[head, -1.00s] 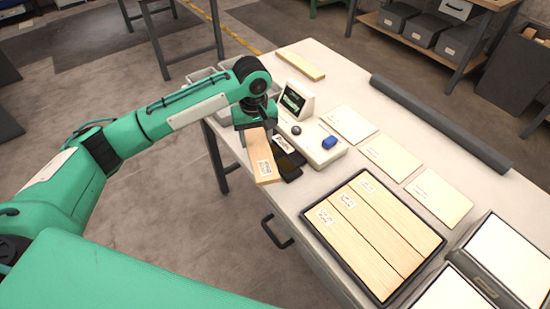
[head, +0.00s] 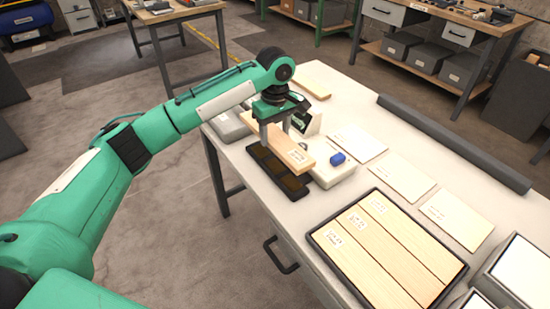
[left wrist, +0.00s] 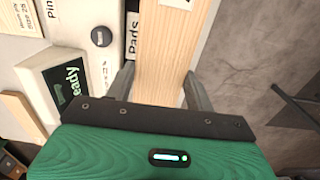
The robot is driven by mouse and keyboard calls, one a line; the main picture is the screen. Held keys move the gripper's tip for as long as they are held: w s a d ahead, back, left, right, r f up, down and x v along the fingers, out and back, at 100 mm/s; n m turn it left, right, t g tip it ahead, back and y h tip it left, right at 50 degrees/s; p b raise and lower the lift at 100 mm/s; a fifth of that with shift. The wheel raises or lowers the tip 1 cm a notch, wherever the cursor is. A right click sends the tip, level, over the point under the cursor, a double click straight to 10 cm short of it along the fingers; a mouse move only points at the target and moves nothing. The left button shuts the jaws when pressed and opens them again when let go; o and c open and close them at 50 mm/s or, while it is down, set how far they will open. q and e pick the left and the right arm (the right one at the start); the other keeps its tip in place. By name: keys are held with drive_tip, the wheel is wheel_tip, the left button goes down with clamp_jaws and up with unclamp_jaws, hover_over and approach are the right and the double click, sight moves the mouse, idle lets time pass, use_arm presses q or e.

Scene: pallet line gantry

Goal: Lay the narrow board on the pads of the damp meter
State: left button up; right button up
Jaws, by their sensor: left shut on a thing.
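My left gripper (head: 277,130) is shut on the narrow board (head: 285,144), a pale wooden plank with a white label. In the left wrist view, the board (left wrist: 160,60) runs between the two fingers of the gripper (left wrist: 158,88). The damp meter (head: 340,172) is a white box with a tilted screen (head: 309,122) and a blue piece (head: 337,158) on top. A dark strip with sections, seemingly its pads (head: 265,172), lies at its front left. My right gripper is out of view.
A black-rimmed tray (head: 343,272) holds three boards (head: 400,250) at the table's front. White cards (head: 402,176) and a dark roll (head: 450,142) lie behind it. A loose pale board (head: 314,82) lies at the far end, and grey bins (head: 228,125) stand at left.

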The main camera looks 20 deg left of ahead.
sight(275, 166)
use_arm(q)
wheel_tip(275, 166, down, 10)
drive_tip(key=shift+r, duration=0.2)
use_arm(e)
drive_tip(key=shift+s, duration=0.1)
use_arm(q)
drive_tip(key=o, duration=1.1)
drive_tip(key=shift+c, duration=0.2)
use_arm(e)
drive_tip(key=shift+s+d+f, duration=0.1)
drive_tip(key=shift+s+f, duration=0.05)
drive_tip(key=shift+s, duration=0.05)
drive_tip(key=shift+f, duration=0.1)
use_arm(q)
wheel_tip(275, 166, up, 11)
drive_tip(key=shift+r, duration=0.55)
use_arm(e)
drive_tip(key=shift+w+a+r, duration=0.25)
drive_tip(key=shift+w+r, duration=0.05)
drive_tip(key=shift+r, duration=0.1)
